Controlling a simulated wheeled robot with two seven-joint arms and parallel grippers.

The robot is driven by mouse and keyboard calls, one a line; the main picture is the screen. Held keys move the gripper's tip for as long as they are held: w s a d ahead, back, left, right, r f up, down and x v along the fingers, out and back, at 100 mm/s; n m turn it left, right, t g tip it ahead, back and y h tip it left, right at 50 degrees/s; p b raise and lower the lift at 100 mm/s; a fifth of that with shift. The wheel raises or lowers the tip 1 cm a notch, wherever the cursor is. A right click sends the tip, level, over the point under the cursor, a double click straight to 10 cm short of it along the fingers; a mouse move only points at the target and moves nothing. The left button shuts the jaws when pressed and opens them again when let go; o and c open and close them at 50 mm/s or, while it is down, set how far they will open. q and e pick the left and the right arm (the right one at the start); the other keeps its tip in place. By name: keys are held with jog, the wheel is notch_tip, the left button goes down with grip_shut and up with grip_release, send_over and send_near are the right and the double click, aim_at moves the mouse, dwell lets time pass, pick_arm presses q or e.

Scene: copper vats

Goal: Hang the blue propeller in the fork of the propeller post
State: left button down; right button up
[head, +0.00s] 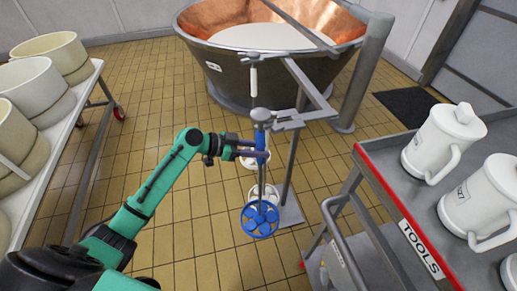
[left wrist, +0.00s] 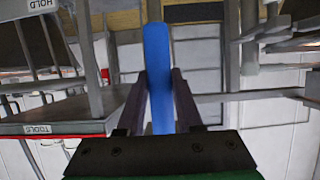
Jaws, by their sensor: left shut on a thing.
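The blue propeller (head: 260,219) hangs upright, its bladed blue ring at the bottom and its thin shaft running up to a blue grip. My left gripper (head: 257,154) is shut on that blue grip, which also shows between the fingers in the left wrist view (left wrist: 157,75). The propeller post (head: 293,160) is grey, with side arms. Its lower fork (head: 288,122) is right beside the grey top end of the propeller; I cannot tell whether they touch or whether the shaft is between the prongs. My right gripper is out of view.
A copper vat (head: 240,75) with white contents stands behind. A white-gripped tool (head: 254,80) hangs close behind the propeller. At right is a red-edged tools cart (head: 400,205) with white jugs (head: 443,138). At left, a white table (head: 62,135) holds pale tubs.

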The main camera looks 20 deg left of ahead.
pick_arm(q)
jog(key=shift+w+d, duration=0.1)
jog(key=shift+w+d+b, duration=0.35)
jog(key=shift+w+d, duration=0.15)
jog(key=shift+d, duration=0.3)
jog(key=shift+w+d, duration=0.1)
jog(key=shift+d, duration=0.05)
jog(key=shift+w+d+b, duration=0.3)
jog(key=shift+w+d, duration=0.3)
jog(key=shift+d, duration=0.45)
dwell(0.6)
jog(key=shift+w+d+b, duration=0.3)
jog(key=shift+w+d, duration=0.15)
jog(key=shift+d, duration=0.2)
jog(key=shift+w+d+b, duration=0.3)
jog(key=shift+w+d, duration=0.15)
jog(key=shift+d, duration=0.15)
